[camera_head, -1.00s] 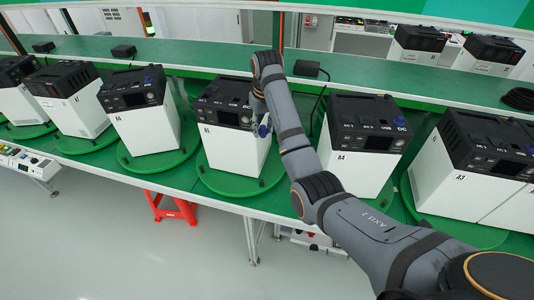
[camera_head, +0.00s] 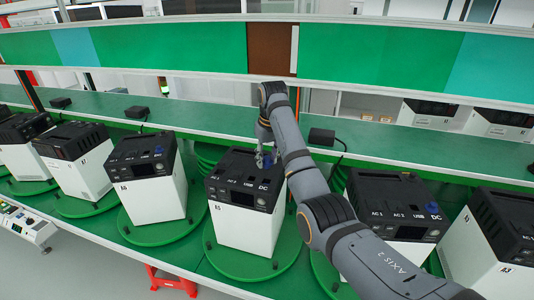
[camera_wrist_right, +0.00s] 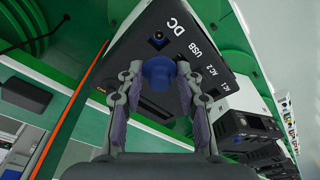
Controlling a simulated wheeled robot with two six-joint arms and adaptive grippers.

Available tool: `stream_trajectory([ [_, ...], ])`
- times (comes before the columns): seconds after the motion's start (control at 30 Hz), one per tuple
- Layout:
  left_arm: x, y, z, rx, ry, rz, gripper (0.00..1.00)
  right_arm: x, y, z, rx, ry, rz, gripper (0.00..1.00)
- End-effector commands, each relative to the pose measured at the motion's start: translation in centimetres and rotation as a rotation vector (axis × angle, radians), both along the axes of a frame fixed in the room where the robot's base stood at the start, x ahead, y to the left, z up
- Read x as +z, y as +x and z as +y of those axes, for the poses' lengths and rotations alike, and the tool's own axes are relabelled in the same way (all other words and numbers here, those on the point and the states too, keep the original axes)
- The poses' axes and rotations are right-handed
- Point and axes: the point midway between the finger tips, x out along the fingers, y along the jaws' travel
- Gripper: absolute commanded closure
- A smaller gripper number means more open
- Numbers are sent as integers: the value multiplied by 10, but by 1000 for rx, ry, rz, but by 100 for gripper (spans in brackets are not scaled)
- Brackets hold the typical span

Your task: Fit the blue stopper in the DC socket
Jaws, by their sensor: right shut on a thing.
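The blue stopper (camera_wrist_right: 158,72) is between the fingers of my right gripper (camera_wrist_right: 158,95) in the right wrist view; the gripper is shut on it. The DC socket (camera_wrist_right: 158,38) is a round dark hole beside the DC lettering on the black top of unit A5. It shows uncovered, just beyond the stopper. In the head view my right gripper (camera_head: 265,160) is over the top of unit A5 (camera_head: 243,195), near its right side. I cannot tell whether the stopper touches the top. My left gripper is not in view.
Similar units stand on green turntables to both sides, such as A6 (camera_head: 150,185) at left and A4 (camera_head: 400,212) at right. A blue stopper (camera_head: 432,207) sits on A4's top. A black adapter (camera_head: 321,137) with a cable lies on the green shelf behind.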

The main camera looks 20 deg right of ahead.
Motion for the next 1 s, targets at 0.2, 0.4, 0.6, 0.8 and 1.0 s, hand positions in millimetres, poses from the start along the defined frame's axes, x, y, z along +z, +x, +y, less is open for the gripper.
stream_trajectory([
  [0.2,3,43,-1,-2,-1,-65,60,-27,0,0,0,0,1,82],
  [0.4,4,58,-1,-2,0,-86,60,-45,0,0,0,0,0,82],
  [0.6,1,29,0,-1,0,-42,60,-53,0,0,0,0,0,82],
  [0.8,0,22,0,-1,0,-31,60,-54,0,0,0,0,-1,82],
  [1.0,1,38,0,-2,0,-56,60,-54,0,0,0,0,-1,82],
])
